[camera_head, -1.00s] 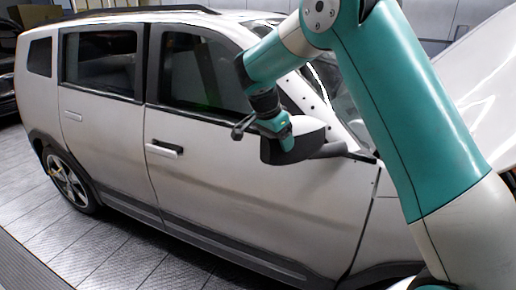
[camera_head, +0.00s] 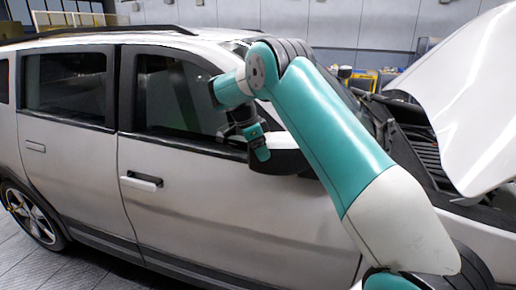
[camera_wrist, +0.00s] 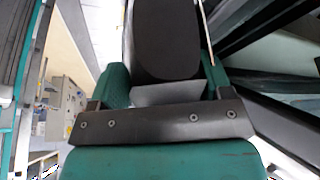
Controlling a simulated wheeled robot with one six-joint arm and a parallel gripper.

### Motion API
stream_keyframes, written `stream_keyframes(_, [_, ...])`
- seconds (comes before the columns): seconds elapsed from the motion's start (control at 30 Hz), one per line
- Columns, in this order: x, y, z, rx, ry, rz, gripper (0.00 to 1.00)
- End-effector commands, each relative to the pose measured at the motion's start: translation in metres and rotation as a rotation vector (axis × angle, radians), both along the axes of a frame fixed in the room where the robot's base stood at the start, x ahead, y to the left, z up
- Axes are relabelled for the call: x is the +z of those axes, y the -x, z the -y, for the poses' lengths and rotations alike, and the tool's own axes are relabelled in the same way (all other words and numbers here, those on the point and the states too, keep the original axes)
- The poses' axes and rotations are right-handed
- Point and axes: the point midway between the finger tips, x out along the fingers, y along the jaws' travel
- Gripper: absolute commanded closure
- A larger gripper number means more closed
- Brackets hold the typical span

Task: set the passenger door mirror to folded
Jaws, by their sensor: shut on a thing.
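The passenger door mirror (camera_head: 279,160), with a dark housing and a pale upper shell, is at the front end of the door's window in the head view. My arm hides its right part and its mount, so I cannot tell its exact fold angle. My gripper (camera_head: 260,147) is at the mirror's outer left end. In the wrist view the mirror's dark face (camera_wrist: 165,40) stands between the two teal fingers of my gripper (camera_wrist: 165,88), which is shut on it.
The silver car (camera_head: 75,170) fills the left and middle, its front door (camera_head: 210,200) and window beside my arm. The raised hood (camera_head: 470,95) and open engine bay are at the right. Grey floor (camera_head: 25,265) shows at the lower left.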

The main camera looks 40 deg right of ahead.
Motion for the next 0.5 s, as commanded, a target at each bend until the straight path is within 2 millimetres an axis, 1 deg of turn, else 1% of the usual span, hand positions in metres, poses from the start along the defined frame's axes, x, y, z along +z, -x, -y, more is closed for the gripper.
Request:
stream_keyframes(0.03, [0.0028,-0.0031,0.0009,0.008,0.001,0.010,0.70])
stream_keyframes(0.4, [0.0039,-0.0023,0.0086,-0.002,0.002,0.018,0.71])
stream_keyframes(0.43, [0.0040,-0.0022,0.0088,-0.002,0.002,0.018,0.24])
stream_keyframes(0.5, [0.0038,-0.0018,0.0091,-0.004,0.003,0.017,0.08])
